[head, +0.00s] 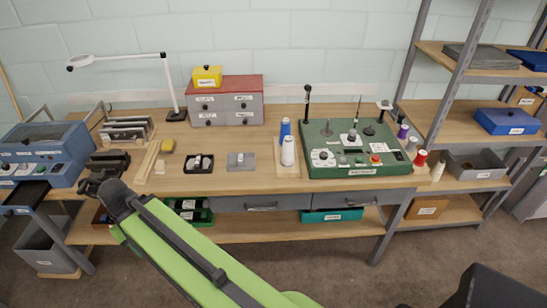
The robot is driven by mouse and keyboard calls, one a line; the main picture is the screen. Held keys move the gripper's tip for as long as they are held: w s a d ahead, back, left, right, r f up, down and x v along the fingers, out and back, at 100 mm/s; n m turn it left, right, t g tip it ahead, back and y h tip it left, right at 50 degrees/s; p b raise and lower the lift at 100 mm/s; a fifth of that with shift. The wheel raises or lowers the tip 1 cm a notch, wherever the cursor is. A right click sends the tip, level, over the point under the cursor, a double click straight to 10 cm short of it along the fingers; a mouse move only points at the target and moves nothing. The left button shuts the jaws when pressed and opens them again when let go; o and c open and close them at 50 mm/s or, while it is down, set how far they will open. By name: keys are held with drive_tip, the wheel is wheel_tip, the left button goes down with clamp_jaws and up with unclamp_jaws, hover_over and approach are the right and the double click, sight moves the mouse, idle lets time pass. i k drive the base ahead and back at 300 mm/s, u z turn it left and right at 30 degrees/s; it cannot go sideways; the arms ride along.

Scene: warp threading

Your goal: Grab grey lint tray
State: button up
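A small flat grey tray (234,167) lies on the bench top near its front edge, with a small light piece on it. It may be the lint tray; I cannot read a label on it. A deeper grey tray (485,174) with a label stands on the right rack shelf. My gripper (103,165) is dark and hangs over the left end of the bench, near the blue machine, well left of the small grey tray. Its fingers blend with dark parts around them, so I cannot tell whether it is open or shut.
A black tray (193,170) with white pieces lies left of the small grey tray. A wooden base (289,172) with thread spools and a green control panel (330,165) stand to its right. A blue machine (45,150) is at the left. Bench space behind the small trays is clear.

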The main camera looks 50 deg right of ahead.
sight(240, 162)
drive_tip(key=u, duration=0.1)
drive_tip(key=i, duration=1.5)
drive_tip(key=z, duration=0.05)
